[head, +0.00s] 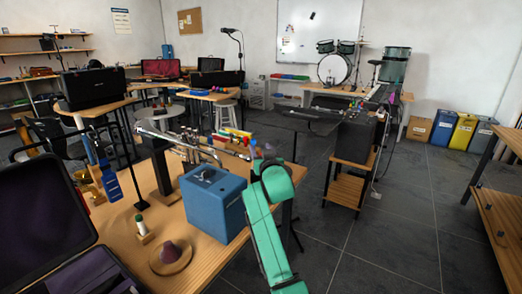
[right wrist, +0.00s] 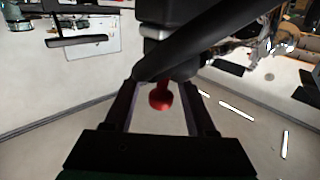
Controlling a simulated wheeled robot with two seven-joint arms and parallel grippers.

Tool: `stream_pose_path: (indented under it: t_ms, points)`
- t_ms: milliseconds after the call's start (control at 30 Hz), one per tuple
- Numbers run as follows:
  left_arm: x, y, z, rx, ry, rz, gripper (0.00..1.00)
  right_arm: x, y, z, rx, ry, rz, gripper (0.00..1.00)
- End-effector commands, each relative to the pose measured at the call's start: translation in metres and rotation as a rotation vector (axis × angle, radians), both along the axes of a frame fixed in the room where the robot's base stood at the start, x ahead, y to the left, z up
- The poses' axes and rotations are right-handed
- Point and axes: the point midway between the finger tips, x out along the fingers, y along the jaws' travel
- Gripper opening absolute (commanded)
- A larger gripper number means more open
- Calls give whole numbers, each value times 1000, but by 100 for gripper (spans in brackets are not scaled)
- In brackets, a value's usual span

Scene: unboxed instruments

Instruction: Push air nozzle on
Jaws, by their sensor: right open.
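A small red round-ended piece (right wrist: 160,99) shows between the two fingers of my right gripper (right wrist: 163,90) in the right wrist view. I cannot tell for sure that it is the air nozzle. It hangs below a thick black bar (right wrist: 215,30) that crosses in front of a dark block. The fingers stand apart, with gaps on both sides of the red piece. In the head view my right gripper (head: 262,152) is at the table's right edge, just beyond the blue box (head: 213,203); its fingertips are hard to make out. My left gripper is not in view.
A brass instrument (head: 185,143) rests on a dark stand on the wooden table (head: 205,262).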

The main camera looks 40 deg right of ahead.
Motion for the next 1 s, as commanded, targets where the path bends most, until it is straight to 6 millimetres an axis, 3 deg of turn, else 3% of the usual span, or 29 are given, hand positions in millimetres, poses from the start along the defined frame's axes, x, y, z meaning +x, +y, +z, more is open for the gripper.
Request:
stream_pose_path:
  t_ms: [133, 267, 300, 1000]
  points:
    - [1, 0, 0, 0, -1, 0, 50, 0, 0, 0, 0, 0, 0, 52]
    - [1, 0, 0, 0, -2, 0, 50, 0, 0, 0, 0, 0, 0, 3]
    - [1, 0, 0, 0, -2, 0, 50, 0, 1, 0, 0, 0, 0, 0]
    - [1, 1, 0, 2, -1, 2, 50, 0, 1, -1, 1, 2, 1, 0]
